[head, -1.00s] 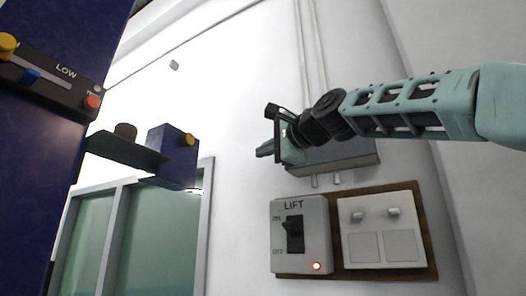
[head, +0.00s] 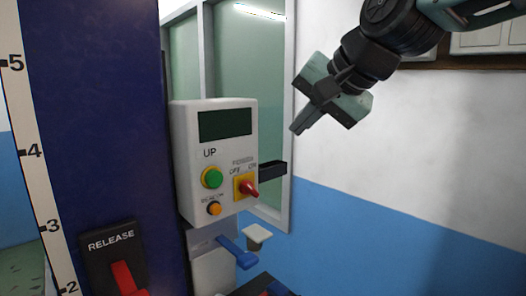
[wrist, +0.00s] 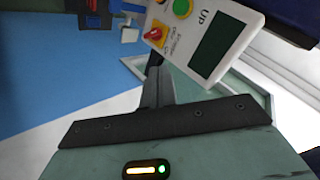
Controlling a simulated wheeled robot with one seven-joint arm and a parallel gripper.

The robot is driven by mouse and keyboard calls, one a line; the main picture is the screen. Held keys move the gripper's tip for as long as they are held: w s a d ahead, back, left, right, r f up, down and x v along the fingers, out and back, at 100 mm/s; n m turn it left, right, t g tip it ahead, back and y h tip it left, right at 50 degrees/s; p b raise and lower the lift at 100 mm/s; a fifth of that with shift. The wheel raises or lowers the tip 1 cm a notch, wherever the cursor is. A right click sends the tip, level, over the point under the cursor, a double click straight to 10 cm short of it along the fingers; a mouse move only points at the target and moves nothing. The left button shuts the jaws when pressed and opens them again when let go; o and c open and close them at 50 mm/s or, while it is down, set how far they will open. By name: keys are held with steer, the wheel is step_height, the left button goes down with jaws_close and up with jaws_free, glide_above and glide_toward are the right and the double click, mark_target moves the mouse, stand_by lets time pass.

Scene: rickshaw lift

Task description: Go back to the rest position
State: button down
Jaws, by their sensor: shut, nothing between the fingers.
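My gripper (head: 302,124) is in the upper right of the head view, pointing down and to the left. Its fingers are together with nothing between them. It is in free air to the right of a white control box (head: 213,135) and apart from it. In the wrist view my shut fingers (wrist: 158,75) point toward the same control box (wrist: 212,45), which appears turned on its side. The box has a dark screen, a green UP button (head: 212,177), an orange button (head: 214,208) and a red rotary switch (head: 248,188).
A dark blue column (head: 105,110) with a numbered scale (head: 35,155) stands at the left. It carries a red RELEASE lever (head: 124,278). A blue lever (head: 237,252) is below the box. A window (head: 245,70) and a white and blue wall (head: 420,150) are behind.

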steer(key=s+d+f+n+g+h+b, duration=0.1)
steer(key=s+f+n+g+b, duration=0.15)
steer(key=s+f, duration=0.65)
steer(key=s+f+n+g+h+b, duration=0.1)
steer(key=s+f+n+g, duration=0.3)
steer(key=f, duration=0.9)
steer(key=s+d+f+n+h+b, duration=0.1)
steer(key=s+d+f+n, duration=0.1)
steer(key=s+f, duration=0.3)
steer(key=s+d+f+n+g+h+b, duration=0.1)
steer(key=s+d+f+n+h, duration=0.1)
steer(key=s+d+f, duration=0.2)
steer(key=s+f, duration=0.2)
steer(key=s, duration=0.1)
steer(key=shift+s+d+f+n, duration=0.15)
steer(key=shift+f+n, duration=0.05)
steer(key=shift+n, duration=0.15)
